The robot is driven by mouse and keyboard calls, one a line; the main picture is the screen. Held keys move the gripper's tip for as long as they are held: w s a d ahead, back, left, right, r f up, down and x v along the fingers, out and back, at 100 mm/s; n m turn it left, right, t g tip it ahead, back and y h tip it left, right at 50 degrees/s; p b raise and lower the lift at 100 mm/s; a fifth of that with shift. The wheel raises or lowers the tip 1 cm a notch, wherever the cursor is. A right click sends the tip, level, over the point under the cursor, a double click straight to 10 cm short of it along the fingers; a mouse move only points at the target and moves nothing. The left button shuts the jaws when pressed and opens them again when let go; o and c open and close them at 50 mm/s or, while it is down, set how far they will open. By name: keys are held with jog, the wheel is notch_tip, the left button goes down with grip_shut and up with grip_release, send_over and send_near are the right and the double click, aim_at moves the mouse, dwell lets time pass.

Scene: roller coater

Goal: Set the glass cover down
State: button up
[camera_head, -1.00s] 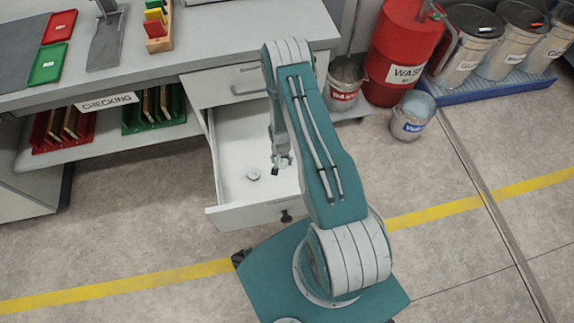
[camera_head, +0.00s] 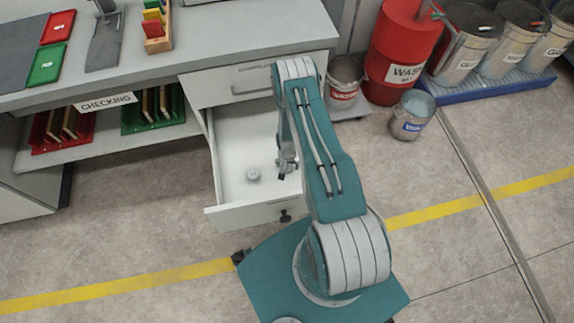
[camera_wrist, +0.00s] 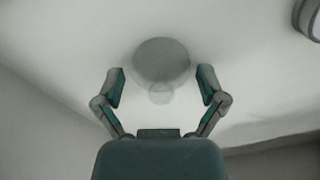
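My gripper (camera_wrist: 161,80) is open in the wrist view, with its two fingers spread wide apart. Beyond and between the fingertips is a faint grey, see-through round shape, which looks like the glass cover (camera_wrist: 162,58), with a smaller pale round part at its near side. It appears to be on the white drawer floor; neither finger visibly touches it. In the head view my gripper (camera_head: 284,172) is low inside the open drawer (camera_head: 235,192), in its right part. The glass cover cannot be made out there.
A small round metallic item (camera_head: 253,174) lies in the drawer left of my gripper; a similar one shows at the wrist view's upper right corner (camera_wrist: 311,18). Drawer walls surround the gripper. The grey workbench (camera_head: 215,45) stands behind. Buckets and a red drum (camera_head: 398,45) stand at right.

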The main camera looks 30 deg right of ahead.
jog(key=shift+r, duration=0.15)
jog(key=w+a+r+n+t, duration=0.1)
jog(key=a+r+n, duration=0.15)
jog(key=r, duration=1.95)
jog(key=w+a+r+n+t, duration=0.1)
jog(key=a+r+t, duration=0.15)
jog(key=r, duration=1.95)
jog(key=s+a+r+n, duration=0.1)
jog(key=s+a+r, duration=0.1)
jog(key=s+r, duration=0.3)
jog(key=s+a+r+n, duration=0.1)
jog(key=s+a+r, duration=0.2)
jog(key=r, duration=0.5)
jog(key=s+a+r+n+t, duration=0.1)
jog(key=s+r, duration=0.2)
jog(key=s, duration=0.3)
jog(key=s+a+r+n+t, duration=0.1)
jog(key=s+a+r, duration=0.1)
jog(key=s+r, duration=0.2)
jog(key=s, duration=0.3)
jog(key=shift+s+d, duration=0.1)
jog(key=shift+s, duration=0.05)
